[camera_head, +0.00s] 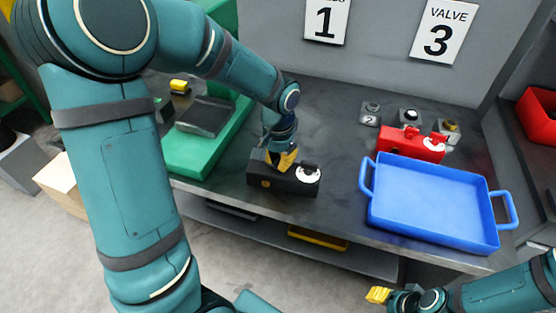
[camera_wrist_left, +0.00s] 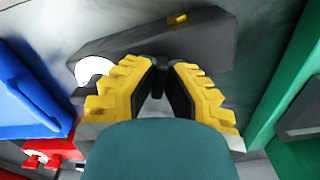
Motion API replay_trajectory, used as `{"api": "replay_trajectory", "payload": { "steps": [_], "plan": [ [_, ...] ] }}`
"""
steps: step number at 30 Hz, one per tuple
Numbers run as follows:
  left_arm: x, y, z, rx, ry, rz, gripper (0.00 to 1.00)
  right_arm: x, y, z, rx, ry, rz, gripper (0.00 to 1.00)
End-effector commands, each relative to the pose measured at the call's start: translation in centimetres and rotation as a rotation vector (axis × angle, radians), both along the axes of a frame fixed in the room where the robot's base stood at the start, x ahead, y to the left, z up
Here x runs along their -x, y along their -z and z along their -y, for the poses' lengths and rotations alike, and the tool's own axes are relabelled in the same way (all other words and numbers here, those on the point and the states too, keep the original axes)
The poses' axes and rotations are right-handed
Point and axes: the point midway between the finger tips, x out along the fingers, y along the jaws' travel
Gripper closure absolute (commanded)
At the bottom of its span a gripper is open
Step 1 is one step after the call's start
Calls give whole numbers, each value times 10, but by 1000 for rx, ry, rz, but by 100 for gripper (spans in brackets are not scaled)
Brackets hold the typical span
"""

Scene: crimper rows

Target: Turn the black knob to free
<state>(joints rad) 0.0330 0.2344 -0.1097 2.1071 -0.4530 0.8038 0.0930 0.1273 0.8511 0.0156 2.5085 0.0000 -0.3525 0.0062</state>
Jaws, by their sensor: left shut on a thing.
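A long black box (camera_head: 260,181) lies on the dark bench near its front edge. A white dial (camera_head: 308,175) with a black piece on it is at the box's right end. The dial also shows in the left wrist view (camera_wrist_left: 93,69), partly behind a yellow finger. My left gripper (camera_head: 289,160) is down at the box, just left of the dial. Its fingers are shut on a dark piece that appears to be the black knob (camera_wrist_left: 158,75), mostly hidden between them. My right gripper (camera_head: 378,294) is low in the head view, away from the box; its opening is unclear.
A blue tray (camera_head: 374,207) stands right of the black box, with a red box (camera_head: 398,144) behind it. Several small numbered blocks (camera_head: 371,112) stand at the back right. A green structure (camera_head: 185,160) is on the left. Signs 1 and 3 hang on the wall.

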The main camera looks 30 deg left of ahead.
Motion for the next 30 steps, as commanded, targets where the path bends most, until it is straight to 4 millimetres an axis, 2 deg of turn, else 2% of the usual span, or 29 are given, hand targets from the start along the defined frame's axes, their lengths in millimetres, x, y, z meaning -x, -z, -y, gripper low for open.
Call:
{"api": "replay_trajectory", "payload": {
  "steps": [6, 15, 30],
  "plan": [
    [1, 2, 1, 0, -182, -4, 100, 1, 3, 0, 0, -2, -2, 53],
    [1, 2, 2, -1, -359, -4, 100, 2, 4, 0, 0, -2, -3, 53],
    [1, 1, 2, 0, -440, -4, 100, 2, 5, 0, 0, -3, -4, 53]
  ]
}}
